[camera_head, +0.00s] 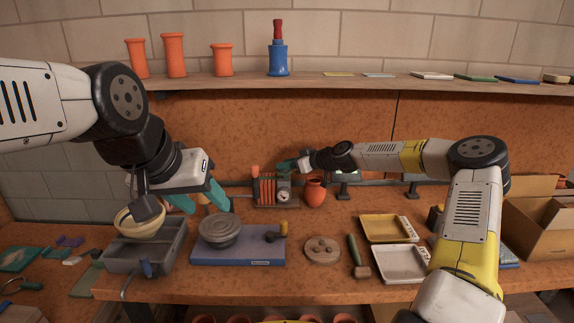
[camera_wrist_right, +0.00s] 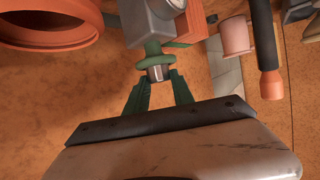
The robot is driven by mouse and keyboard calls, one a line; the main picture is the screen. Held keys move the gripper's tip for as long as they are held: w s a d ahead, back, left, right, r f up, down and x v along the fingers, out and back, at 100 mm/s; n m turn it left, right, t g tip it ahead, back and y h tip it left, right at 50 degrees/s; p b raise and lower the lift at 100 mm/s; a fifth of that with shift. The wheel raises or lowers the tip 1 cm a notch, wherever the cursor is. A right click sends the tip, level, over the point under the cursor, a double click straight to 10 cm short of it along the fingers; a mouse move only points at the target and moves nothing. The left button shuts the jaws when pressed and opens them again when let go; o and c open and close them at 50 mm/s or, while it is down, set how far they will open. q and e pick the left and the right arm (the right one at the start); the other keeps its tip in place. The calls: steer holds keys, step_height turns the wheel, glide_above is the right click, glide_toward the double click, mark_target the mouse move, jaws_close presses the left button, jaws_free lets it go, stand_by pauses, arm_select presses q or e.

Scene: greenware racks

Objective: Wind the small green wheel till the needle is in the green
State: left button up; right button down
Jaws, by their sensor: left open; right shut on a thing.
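The small green wheel (camera_wrist_right: 146,63) is at the top centre of the right wrist view, on a grey metal body. My right gripper (camera_wrist_right: 163,78) has its green fingers closed at the wheel, around the short metal hub. In the head view this gripper (camera_head: 287,165) is at the back of the bench, above the gauge. The round gauge (camera_head: 284,196) has a pale dial; its needle is too small to read. In the right wrist view only the dial's edge (camera_wrist_right: 177,3) shows. My left gripper (camera_head: 206,199) is open and empty, its teal fingers apart over the bench's left part.
An orange-red pot (camera_head: 315,191) stands close right of the gauge, and an orange ribbed block (camera_head: 265,191) close left. A grey bin (camera_head: 165,257) and wheel board (camera_head: 262,258) are in front. Trays (camera_head: 388,228), a mallet (camera_head: 357,258) and a box (camera_head: 545,232) are further right.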

steer(key=m+t+h, duration=0.1)
steer(key=m, duration=0.1)
steer(key=m+t+h, duration=0.1)
steer(key=h, duration=0.1)
steer(key=a+m+t+h, duration=0.1)
steer(key=m+t+h, duration=0.1)
steer(key=shift+s+r+m, duration=0.15)
steer(key=shift+s+m, duration=0.15)
steer(key=m+h, duration=0.3)
steer(key=h, duration=0.1)
steer(key=shift+a+t, duration=0.15)
steer(key=shift+t, duration=0.25)
steer(key=shift+m+h, duration=0.9)
steer(key=shift+h, duration=0.1)
steer(key=shift+m+h, duration=0.3)
steer(key=c, duration=1.1)
jaws_free()
steer(key=shift+w, duration=0.1)
steer(key=shift+v, duration=3.9)
